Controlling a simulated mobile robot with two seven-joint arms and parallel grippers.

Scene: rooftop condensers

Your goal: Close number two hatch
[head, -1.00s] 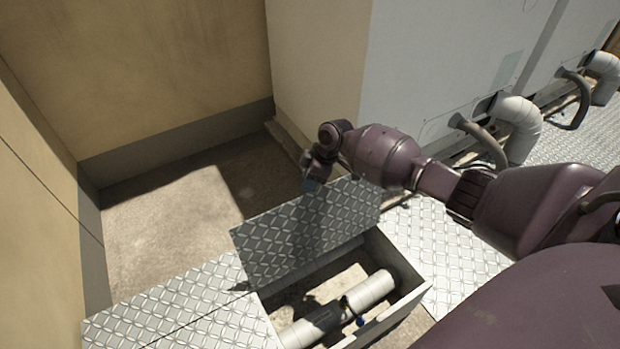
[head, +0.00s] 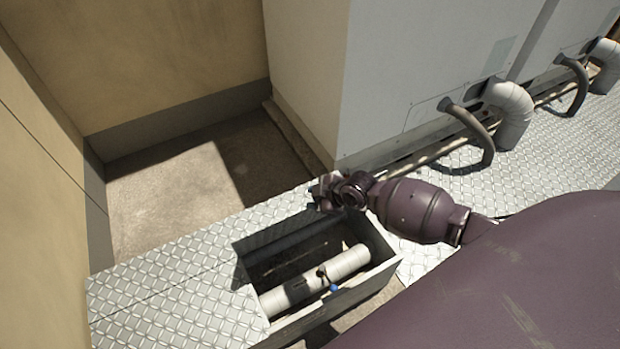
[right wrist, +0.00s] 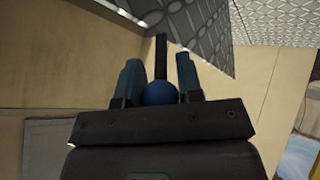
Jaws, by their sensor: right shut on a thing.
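The hatch is an open box (head: 382,262) set in the walkway, with a pale pipe (head: 345,262) visible inside. Its chequer-plate lid (right wrist: 195,35) shows in the right wrist view, dark and in shade, one corner against the wall. In the head view I see only a dark, foreshortened band (head: 285,240) along the opening's far side; its exact tilt is hard to tell. My right gripper (head: 322,190) is above the far right of the opening. In the wrist view its blue fingers are shut on a blue knob (right wrist: 160,94) on a dark rod. No hatch number is legible. My left gripper is not in view.
Chequer-plate walkway (head: 165,290) borders the box. A grey condenser cabinet (head: 415,80) with elbow pipes (head: 512,112) and hoses stands behind on the right. A yellow wall (head: 180,55) encloses the left and back. Bare concrete (head: 170,200) lies behind the walkway.

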